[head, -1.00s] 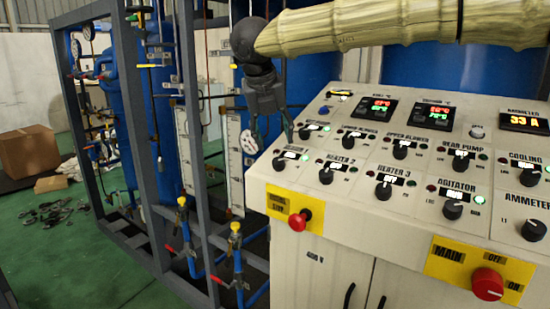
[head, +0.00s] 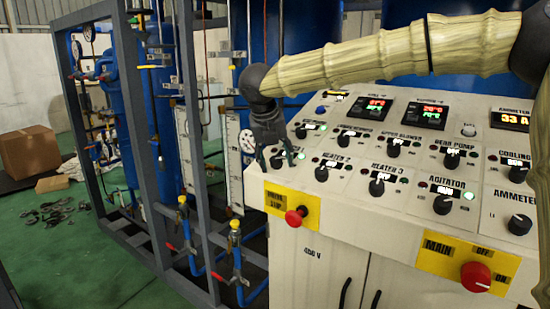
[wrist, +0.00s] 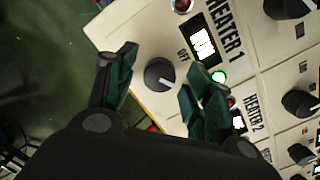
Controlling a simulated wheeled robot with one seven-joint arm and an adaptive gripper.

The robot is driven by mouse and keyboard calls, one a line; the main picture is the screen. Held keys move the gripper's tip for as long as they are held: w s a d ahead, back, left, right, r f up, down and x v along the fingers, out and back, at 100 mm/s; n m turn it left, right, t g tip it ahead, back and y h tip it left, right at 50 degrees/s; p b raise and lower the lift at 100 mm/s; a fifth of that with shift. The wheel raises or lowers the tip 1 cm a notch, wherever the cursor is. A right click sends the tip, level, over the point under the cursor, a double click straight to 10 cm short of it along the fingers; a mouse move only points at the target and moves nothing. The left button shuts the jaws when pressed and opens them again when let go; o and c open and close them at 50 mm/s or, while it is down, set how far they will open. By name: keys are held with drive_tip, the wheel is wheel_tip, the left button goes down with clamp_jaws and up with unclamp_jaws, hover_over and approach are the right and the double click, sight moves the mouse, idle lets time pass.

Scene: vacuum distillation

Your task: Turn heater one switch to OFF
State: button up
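The heater one switch is a round dark knob (wrist: 159,74) beside the "HEATER 1" label in the wrist view. An "OFF" mark is printed near it, and a pale pointer line runs toward its lower right. A green lamp (wrist: 218,77) is lit near it. My gripper (wrist: 160,72) is open, with one finger on each side of the knob; I cannot tell whether they touch it. In the head view my gripper (head: 278,157) is at the left end of the panel's heater row and hides the knob.
The control panel (head: 258,183) carries several similar knobs, including Heater 2 (head: 321,173) and Heater 3 (head: 376,187). A red emergency button (head: 295,215) is on the front below my gripper. A grey metal frame with pipes (head: 130,120) stands to the left.

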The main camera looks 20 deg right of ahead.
drive_tip(key=shift+s+r, duration=0.15)
drive_tip(key=shift+s, duration=0.05)
drive_tip(key=c, duration=0.9)
drive_tip(key=shift+c, duration=0.3)
drive_tip(key=shift+r+n+p, duration=0.1)
drive_tip(key=shift+n+p, duration=0.2)
drive_tip(key=shift+p, duration=0.4)
drive_tip(key=n+p, duration=0.2)
drive_tip(key=p, duration=0.2)
drive_tip(key=shift+r+n, duration=0.2)
drive_tip(key=shift+n, duration=0.2)
drive_tip(key=n+p, duration=0.3)
drive_tip(key=p, duration=0.3)
drive_tip(key=shift+n+y+p, duration=0.3)
drive_tip(key=shift+n, duration=0.1)
drive_tip(key=n+p, duration=0.2)
drive_tip(key=p, duration=0.2)
drive_tip(key=shift+d+n+g, duration=0.1)
drive_tip(key=shift+n+g, duration=0.2)
drive_tip(key=shift+n, duration=0.1)
drive_tip(key=n+p, duration=0.1)
drive_tip(key=p, duration=0.2)
drive_tip(key=shift+w+f+n, duration=0.1)
drive_tip(key=shift+f+n, duration=0.2)
drive_tip(key=shift+n, duration=0.1)
drive_tip(key=shift+f, duration=0.1)
